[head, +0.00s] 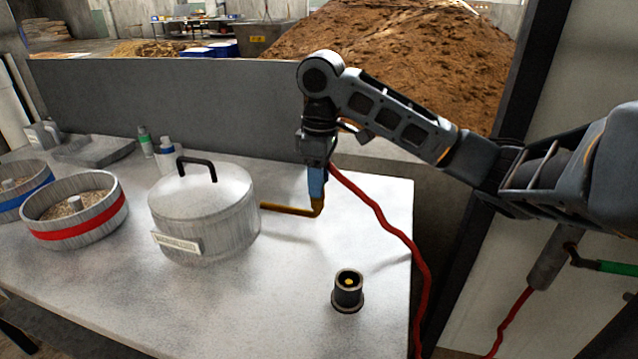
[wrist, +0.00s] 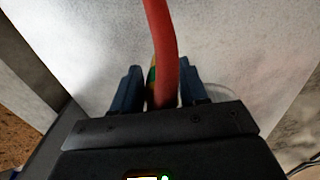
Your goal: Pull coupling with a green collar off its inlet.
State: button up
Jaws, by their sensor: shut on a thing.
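My gripper (head: 316,190) is over the table, just right of the lidded metal pot (head: 205,225). Its blue fingers are shut on the coupling at the end of a red hose (head: 385,222). In the wrist view the hose (wrist: 162,45) runs up from between the fingers (wrist: 160,90), and a sliver of the coupling's green collar (wrist: 152,74) shows beside it. The fingers hide most of the coupling. The pot's brass inlet pipe (head: 290,209) bends up right under the fingertips. I cannot tell whether the coupling still sits on it.
A dark round socket (head: 348,290) stands on the table at the front right. Two round trays with a red band (head: 75,228) and a blue band (head: 24,200) stand at the left. Small bottles (head: 166,148) are behind the pot. A grey panel (head: 170,105) rises along the back.

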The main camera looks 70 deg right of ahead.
jog(key=shift+a+f, duration=0.2)
jog(key=shift+f, duration=0.4)
jog(key=shift+a+f, duration=0.2)
jog(key=shift+f, duration=0.4)
grip_shut()
jog(key=shift+r, duration=0.15)
jog(key=shift+w+d+r+p, duration=0.1)
jog(key=shift+d+r+p, duration=0.05)
jog(key=shift+r+p, duration=3.3)
